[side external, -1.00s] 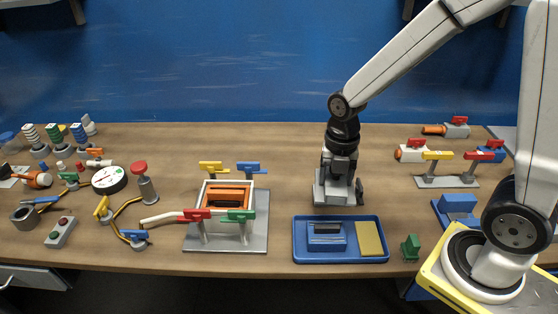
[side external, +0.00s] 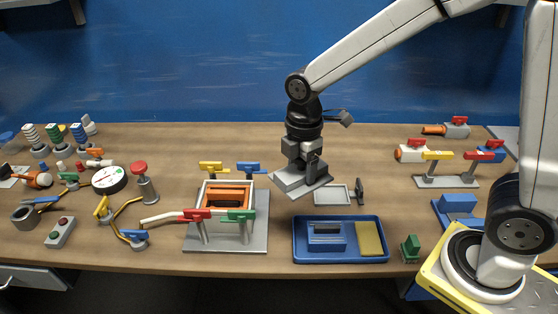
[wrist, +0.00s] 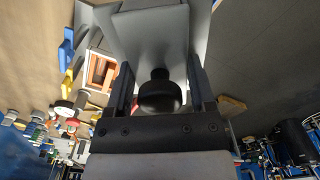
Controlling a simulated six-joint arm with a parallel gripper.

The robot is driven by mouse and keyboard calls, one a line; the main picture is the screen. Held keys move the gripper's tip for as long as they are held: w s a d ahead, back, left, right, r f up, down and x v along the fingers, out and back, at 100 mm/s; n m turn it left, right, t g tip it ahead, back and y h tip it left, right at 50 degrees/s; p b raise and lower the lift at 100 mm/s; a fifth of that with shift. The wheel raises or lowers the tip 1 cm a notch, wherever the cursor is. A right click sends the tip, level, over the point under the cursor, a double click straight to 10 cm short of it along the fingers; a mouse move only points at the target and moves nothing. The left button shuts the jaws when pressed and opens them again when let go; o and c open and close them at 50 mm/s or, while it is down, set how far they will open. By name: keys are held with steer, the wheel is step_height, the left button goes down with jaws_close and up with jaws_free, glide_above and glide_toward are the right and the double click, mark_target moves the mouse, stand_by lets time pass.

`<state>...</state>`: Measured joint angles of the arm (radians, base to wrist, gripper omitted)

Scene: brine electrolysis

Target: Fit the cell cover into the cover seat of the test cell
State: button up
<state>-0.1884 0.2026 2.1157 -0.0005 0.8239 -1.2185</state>
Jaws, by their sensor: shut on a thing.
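The cell cover is a grey plate (side external: 301,183) with a black knob, which shows in the wrist view (wrist: 159,95). My gripper (side external: 308,164) is shut on the cover by this knob, one finger on each side of it. The cover hangs above the table, right of the test cell. The test cell (side external: 205,194) has a white square frame with an orange inside and stands on a grey base plate. Its open top is the cover seat. It also shows in the wrist view (wrist: 100,72), left of the cover. The cover is apart from the cell.
Red, green, yellow and blue handles stand around the cell; the red one (side external: 194,215) and green one (side external: 240,215) are in front. An empty shallow grey tray (side external: 333,204) lies right of my gripper. A blue tray (side external: 299,255) sits in front.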

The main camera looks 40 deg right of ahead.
steer(key=a+r+m, duration=0.2)
steer(key=a+m, duration=0.1)
steer(key=shift+w+m, duration=0.3)
steer(key=shift+w, duration=0.1)
steer(key=shift+w+a+r+m, duration=0.15)
steer(key=shift+a+r+m, duration=0.3)
steer(key=shift+a+m, duration=0.4)
steer(key=shift+w+a+r+m, duration=0.1)
steer(key=shift+a+r+m, duration=0.45)
steer(key=shift+m, duration=0.4)
steer(key=shift+w+a+f, duration=0.1)
steer(key=shift+f, duration=0.1)
glide_above(225, 191)
steer(key=s, duration=0.1)
steer(key=f, duration=0.8)
steer(key=shift+s+d+f, duration=0.15)
steer(key=shift+d+f, duration=0.05)
steer(key=shift+w+a+f, duration=0.1)
steer(key=shift+w+f, duration=0.3)
steer(key=shift+w+a+f, duration=0.1)
steer(key=shift+w+f, duration=0.15)
steer(key=shift+f, duration=1.6)
